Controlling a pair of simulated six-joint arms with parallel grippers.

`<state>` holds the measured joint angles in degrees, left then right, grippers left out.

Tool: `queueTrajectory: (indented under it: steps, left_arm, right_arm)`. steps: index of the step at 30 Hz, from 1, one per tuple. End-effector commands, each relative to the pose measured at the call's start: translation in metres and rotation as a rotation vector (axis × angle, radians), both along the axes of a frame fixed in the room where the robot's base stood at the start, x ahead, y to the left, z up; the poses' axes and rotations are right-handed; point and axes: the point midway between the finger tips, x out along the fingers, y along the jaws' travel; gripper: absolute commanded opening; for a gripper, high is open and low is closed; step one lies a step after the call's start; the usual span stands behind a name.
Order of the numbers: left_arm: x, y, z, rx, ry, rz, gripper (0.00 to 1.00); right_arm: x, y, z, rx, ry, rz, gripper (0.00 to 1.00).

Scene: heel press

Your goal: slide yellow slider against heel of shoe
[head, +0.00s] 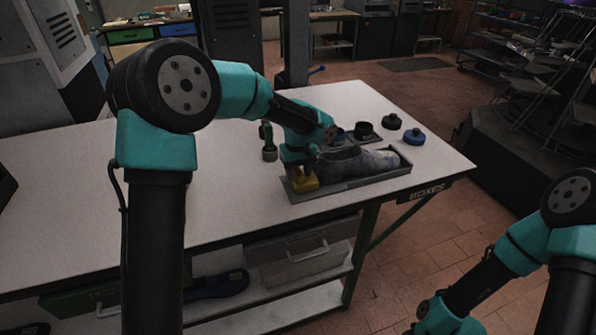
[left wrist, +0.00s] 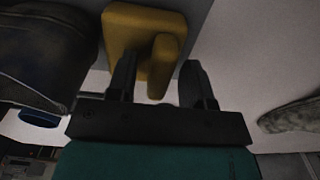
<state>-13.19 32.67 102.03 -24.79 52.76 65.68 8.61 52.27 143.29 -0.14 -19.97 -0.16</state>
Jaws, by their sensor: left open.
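The yellow slider (head: 304,181) stands at the left end of the dark tray (head: 345,189) on the white table. The grey-blue shoe (head: 372,162) lies in the tray with its toe to the right and its heel toward the slider. My left gripper (head: 299,166) is down over the slider. In the left wrist view the open fingers (left wrist: 158,76) stand on both sides of the slider's raised tab (left wrist: 161,62), with light gaps showing. The shoe (left wrist: 45,45) is at the left there, close to the slider; I cannot tell whether they touch. My right gripper is out of view.
Behind the shoe are a dark round part (head: 364,130), a black cap (head: 391,121) and a blue cap (head: 414,136). A dark green tool (head: 268,141) stands left of the tray.

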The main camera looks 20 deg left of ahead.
Motion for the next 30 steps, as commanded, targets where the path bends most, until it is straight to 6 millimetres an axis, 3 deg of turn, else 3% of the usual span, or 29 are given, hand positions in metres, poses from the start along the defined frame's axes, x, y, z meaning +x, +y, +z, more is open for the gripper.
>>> queueTrajectory:
  steps: [7, 21, 30]
  left_arm:
    - [0.0001, 0.0001, 0.0, 0.0, 0.0, 0.0, 0.45]
    - [0.0002, 0.0001, 0.0003, -0.001, -0.001, 0.001, 0.0]
    - [0.0001, 0.0005, 0.0004, -0.001, -0.001, 0.002, 0.0]
  right_arm:
    - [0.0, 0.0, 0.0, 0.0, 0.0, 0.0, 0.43]
    - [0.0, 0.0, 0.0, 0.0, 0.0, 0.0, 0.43]
    - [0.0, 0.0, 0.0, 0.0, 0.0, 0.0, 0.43]
